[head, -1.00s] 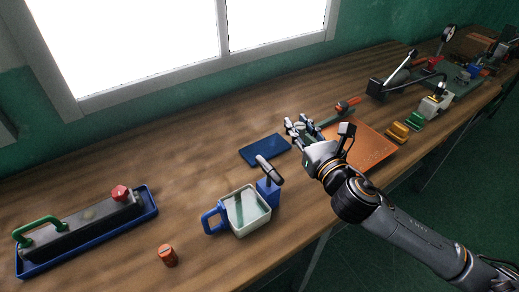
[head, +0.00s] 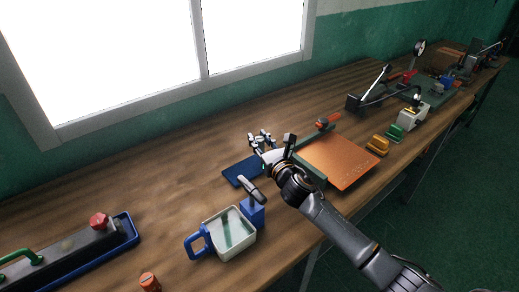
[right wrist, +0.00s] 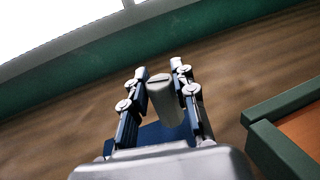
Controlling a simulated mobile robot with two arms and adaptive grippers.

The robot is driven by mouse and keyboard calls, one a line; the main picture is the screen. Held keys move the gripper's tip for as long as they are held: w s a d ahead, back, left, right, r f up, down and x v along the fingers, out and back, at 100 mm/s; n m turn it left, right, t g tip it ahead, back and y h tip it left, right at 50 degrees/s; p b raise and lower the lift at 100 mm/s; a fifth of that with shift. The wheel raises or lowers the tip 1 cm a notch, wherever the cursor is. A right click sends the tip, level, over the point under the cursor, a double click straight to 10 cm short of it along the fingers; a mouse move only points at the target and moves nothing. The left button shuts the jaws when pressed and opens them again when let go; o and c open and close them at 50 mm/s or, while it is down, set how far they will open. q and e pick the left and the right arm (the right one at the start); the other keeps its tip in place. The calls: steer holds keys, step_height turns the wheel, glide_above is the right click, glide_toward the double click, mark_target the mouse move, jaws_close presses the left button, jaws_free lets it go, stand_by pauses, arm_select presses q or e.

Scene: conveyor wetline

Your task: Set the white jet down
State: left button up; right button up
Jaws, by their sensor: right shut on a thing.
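The white jet is a pale grey-white cylinder with a slot across its end. In the right wrist view the jet (right wrist: 164,103) stands between the fingers of my right gripper (right wrist: 158,72), which is shut on it. In the head view my right gripper (head: 261,140) is at the far edge of a flat blue mat (head: 238,172); the jet cannot be made out there. Part of the mat shows behind the jet in the wrist view (right wrist: 160,135). Whether the jet touches anything below is not clear. My left gripper is not in view.
An orange board (head: 342,163) with a green edge bar lies right of my gripper.

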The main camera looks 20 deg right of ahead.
steer(key=shift+f, duration=1.6)
steer(key=shift+f, duration=0.15)
steer(key=o, duration=1)
steer(key=shift+r, duration=0.2)
steer(key=shift+s+f, duration=0.1)
steer(key=shift+s, duration=0.2)
steer(key=s, duration=0.3)
steer(key=s+d, duration=0.1)
steer(key=s, duration=0.7)
steer(key=shift+s+d+b, duration=0.2)
steer(key=shift+b, duration=0.2)
